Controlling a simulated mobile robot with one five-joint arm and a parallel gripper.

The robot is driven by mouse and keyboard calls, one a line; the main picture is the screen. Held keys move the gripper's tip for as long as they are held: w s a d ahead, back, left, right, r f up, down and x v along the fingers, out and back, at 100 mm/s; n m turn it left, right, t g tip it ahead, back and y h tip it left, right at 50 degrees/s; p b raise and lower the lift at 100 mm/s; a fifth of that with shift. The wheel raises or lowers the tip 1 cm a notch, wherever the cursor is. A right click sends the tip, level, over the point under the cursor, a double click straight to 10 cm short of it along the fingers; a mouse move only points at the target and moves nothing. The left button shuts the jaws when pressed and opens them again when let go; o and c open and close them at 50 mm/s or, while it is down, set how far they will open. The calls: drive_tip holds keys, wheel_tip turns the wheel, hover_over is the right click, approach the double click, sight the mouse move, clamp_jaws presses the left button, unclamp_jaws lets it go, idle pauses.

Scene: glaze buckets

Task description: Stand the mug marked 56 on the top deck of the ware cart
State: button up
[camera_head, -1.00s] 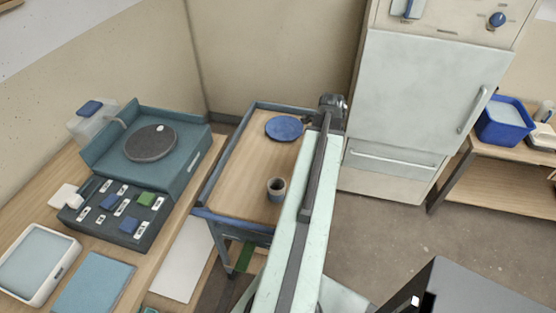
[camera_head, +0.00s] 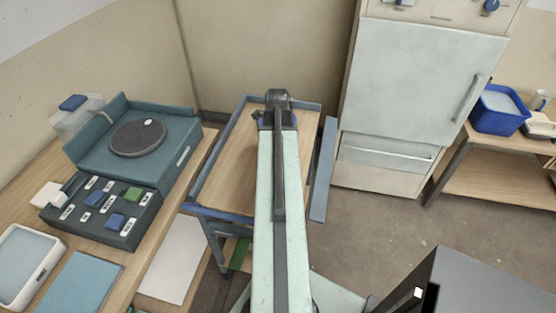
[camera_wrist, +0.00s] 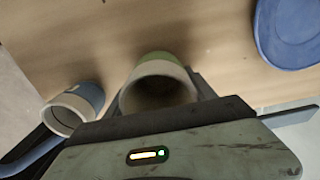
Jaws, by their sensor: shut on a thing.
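The ware cart's wooden top deck (camera_head: 228,165) has a blue-grey rim. My gripper (camera_wrist: 160,98) is over the deck in the wrist view, shut on a pale mug (camera_wrist: 158,72) with a greenish side; its open mouth faces the camera. No number is readable on it. I cannot tell whether its base touches the deck. A second mug (camera_wrist: 78,106), blue-grey with a pale rim, stands on the deck to the left of the held mug, apart from it. In the head view my arm hides both mugs and the gripper's jaws.
A blue plate (camera_wrist: 288,32) lies on the deck right of the held mug, with bare wood between them. The cart's blue rail (camera_wrist: 28,156) runs at lower left. The bench with a turntable (camera_head: 138,138) is left of the cart; a pale cabinet (camera_head: 425,85) stands right.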

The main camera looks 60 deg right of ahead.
drive_tip(key=shift+f, duration=0.2)
drive_tip(key=o, duration=1.7)
drive_tip(key=shift+r, duration=0.1)
wheel_tip(320, 180, up, 12)
drive_tip(key=p, duration=1.2)
drive_tip(key=shift+r, duration=0.2)
